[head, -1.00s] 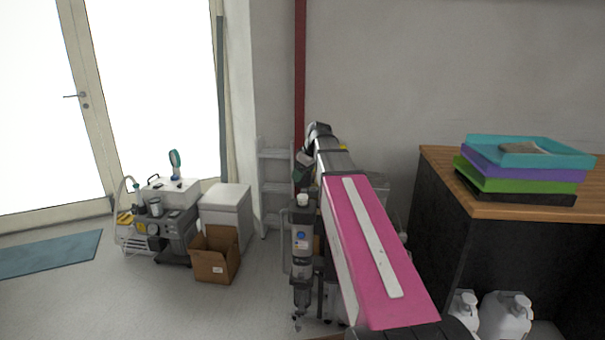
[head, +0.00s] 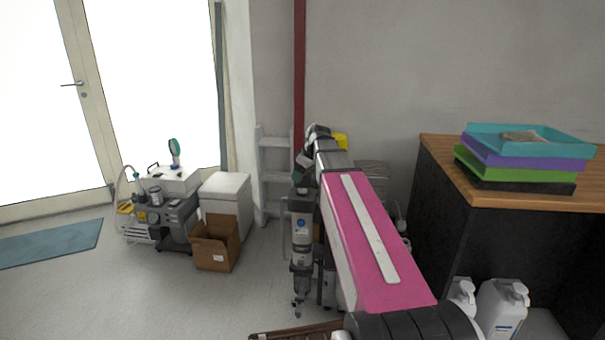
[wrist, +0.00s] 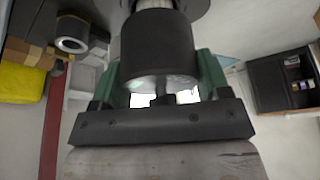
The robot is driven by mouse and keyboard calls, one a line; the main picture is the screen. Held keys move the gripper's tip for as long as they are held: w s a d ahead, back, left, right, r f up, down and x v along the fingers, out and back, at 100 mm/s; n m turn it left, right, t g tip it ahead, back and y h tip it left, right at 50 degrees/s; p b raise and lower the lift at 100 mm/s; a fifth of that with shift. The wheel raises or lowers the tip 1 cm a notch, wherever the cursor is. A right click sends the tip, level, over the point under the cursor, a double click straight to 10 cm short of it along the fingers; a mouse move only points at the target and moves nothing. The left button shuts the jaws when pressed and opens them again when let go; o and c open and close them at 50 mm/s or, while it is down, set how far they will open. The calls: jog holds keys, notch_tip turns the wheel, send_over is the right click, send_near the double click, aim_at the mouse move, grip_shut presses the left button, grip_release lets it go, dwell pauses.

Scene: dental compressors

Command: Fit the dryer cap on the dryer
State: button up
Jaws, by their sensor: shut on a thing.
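The dryer is a tall grey cylinder unit (head: 301,232) standing upright left of my pink arm in the head view. My gripper (head: 302,178), with green fingers, is right above the dryer's top. In the wrist view my gripper (wrist: 161,82) is shut on a dark round cap (wrist: 157,45), one green finger on each side. In the head view a dark part covers the dryer's top, just under the fingers. The cap lines up with the dryer there, but I cannot tell whether it is fully seated. My arm hides what is right of the dryer.
A wooden-topped counter (head: 550,197) with stacked trays (head: 525,160) stands at the right, white jugs (head: 503,305) below. A cardboard box (head: 215,245), a white cabinet (head: 226,195) and a wheeled compressor unit (head: 175,218) stand left. Floor between box and dryer is clear.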

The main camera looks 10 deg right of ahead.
aim_at(302, 182)
jog(key=shift+f, duration=0.15)
jog(key=shift+f, duration=1.65)
jog(key=o, duration=1.1)
jog(key=shift+c, duration=0.2)
jog(key=v, duration=1)
jog(key=shift+r, duration=0.35)
